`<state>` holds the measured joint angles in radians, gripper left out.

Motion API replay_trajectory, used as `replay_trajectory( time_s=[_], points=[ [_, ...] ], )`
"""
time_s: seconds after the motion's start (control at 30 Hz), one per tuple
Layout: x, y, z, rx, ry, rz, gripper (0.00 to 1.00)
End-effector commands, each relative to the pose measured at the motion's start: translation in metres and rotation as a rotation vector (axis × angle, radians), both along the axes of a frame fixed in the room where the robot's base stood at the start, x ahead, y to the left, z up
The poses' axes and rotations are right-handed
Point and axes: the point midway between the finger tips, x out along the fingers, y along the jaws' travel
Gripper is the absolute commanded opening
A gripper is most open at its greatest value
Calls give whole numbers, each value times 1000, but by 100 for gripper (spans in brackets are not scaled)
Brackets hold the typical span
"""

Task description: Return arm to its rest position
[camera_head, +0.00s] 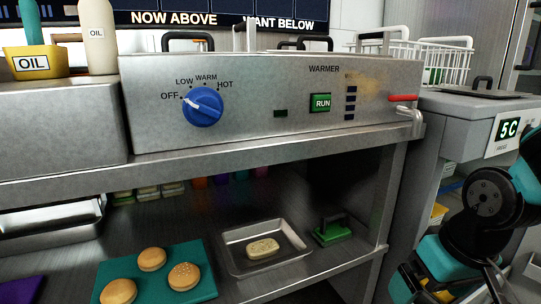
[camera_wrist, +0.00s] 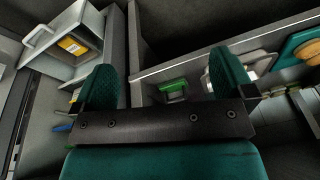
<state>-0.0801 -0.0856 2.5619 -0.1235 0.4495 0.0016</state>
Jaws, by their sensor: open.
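My gripper (camera_wrist: 165,82) shows in the wrist view with its two green padded fingers wide apart and nothing between them. The lower shelf and a drawer unit lie beyond the fingers. In the head view, my folded black and teal arm (camera_head: 490,198) is at the right edge, beside the steel counter and apart from the warmer (camera_head: 250,100). I cannot clearly make out the fingertips in that view.
The warmer's blue knob (camera_head: 203,107) points at OFF. On the lower shelf are a teal board (camera_head: 195,255) with buns, a metal tray (camera_head: 232,262) holding a pale patty (camera_head: 262,248), and a green-based block (camera_head: 332,232). A wire basket (camera_head: 445,65) stands at the back right.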

Motion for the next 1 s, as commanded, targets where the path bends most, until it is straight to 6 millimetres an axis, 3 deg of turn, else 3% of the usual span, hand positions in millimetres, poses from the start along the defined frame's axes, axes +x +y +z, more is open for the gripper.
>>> replay_trajectory(
  time_s=[0.03, 0.2, 0.27, 1.0],
  points=[
    [-11, 21, 29, 39, 6, 77, 100],
    [-66, 82, 93, 154, 54, 380, 100],
    [-92, 97, 117, 182, 70, 506, 100],
    [-90, 96, 396, 183, 80, 494, 100]
  ],
)
